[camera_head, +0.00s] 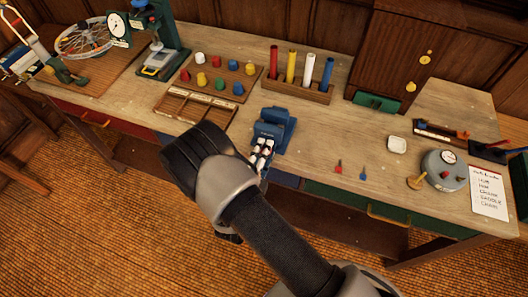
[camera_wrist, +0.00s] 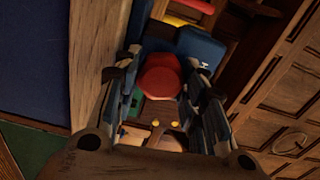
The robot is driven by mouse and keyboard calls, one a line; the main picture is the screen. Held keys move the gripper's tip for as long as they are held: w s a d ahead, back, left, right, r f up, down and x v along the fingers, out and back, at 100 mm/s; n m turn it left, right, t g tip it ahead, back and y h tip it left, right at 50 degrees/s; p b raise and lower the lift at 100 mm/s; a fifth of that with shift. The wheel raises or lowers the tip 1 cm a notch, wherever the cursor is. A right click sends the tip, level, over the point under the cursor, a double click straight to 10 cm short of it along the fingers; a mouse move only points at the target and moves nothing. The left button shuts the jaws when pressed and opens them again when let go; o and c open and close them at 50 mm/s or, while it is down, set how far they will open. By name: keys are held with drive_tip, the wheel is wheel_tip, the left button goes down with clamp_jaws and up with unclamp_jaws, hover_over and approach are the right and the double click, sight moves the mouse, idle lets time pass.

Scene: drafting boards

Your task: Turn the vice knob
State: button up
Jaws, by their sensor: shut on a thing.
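The blue vice (camera_head: 276,122) stands at the bench's front edge, in the middle of the head view. Its blue body (camera_wrist: 203,46) also shows in the wrist view. The red vice knob (camera_wrist: 158,78) is faceted and sits between the two fingers in the wrist view. My gripper (camera_head: 264,152) is at the front of the vice in the head view, with its fingers pointing at it. My gripper (camera_wrist: 163,72) is shut on the knob in the wrist view. In the head view the knob is largely hidden by my gripper.
Behind the vice are a rack of coloured tubes (camera_head: 300,92) and a board of coloured pegs (camera_head: 193,101). A round grey gauge (camera_head: 444,172), a white dish (camera_head: 396,145) and a note (camera_head: 488,192) lie to the right. Drawers (camera_head: 320,193) line the bench front.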

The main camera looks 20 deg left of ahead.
drive_tip(key=shift+m, duration=0.5)
drive_tip(key=o, duration=1.1)
drive_tip(key=shift+s, duration=0.1)
drive_tip(key=shift+s+a, duration=0.15)
drive_tip(key=shift+s, duration=1.85)
drive_tip(key=shift+s+a, duration=0.15)
drive_tip(key=shift+s, duration=1.8)
